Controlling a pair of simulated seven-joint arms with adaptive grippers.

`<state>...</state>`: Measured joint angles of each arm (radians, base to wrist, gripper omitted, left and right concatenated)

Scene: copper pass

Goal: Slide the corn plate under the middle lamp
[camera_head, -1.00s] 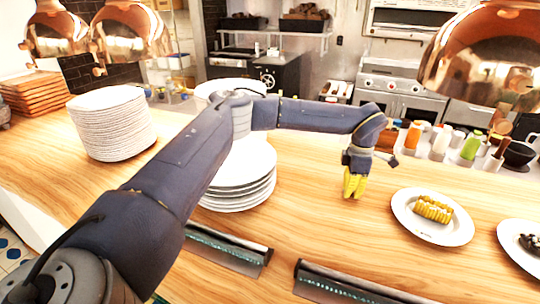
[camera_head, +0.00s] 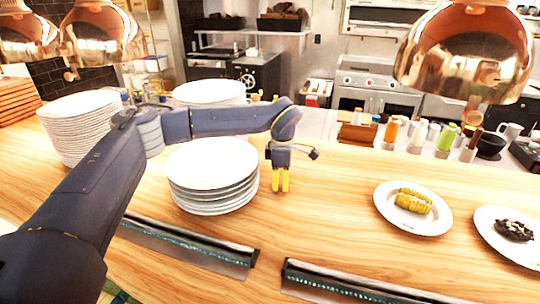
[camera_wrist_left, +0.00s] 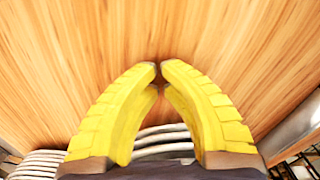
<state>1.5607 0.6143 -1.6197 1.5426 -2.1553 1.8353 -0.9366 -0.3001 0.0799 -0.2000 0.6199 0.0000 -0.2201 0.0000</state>
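The corn plate (camera_head: 384,205) is a white plate with yellow corn pieces (camera_head: 413,201), on the wooden counter right of centre. Three copper lamps hang at the top: one at far left (camera_head: 25,38), one beside it (camera_head: 100,38), and a large one (camera_head: 465,55) at right, above and behind the corn plate. I cannot tell whether more hang out of view. My left gripper (camera_head: 280,190) points down, left of the corn plate and apart from it. Its yellow fingertips nearly meet in the left wrist view (camera_wrist_left: 160,70), with nothing between them. My right gripper is not in view.
A stack of white plates (camera_head: 213,180) stands just left of the gripper; more stacks stand behind. A plate with dark food (camera_head: 493,238) is right of the corn plate. Dark rails (camera_head: 340,285) line the front. Bottles (camera_head: 391,132) stand behind. Counter between gripper and corn plate is clear.

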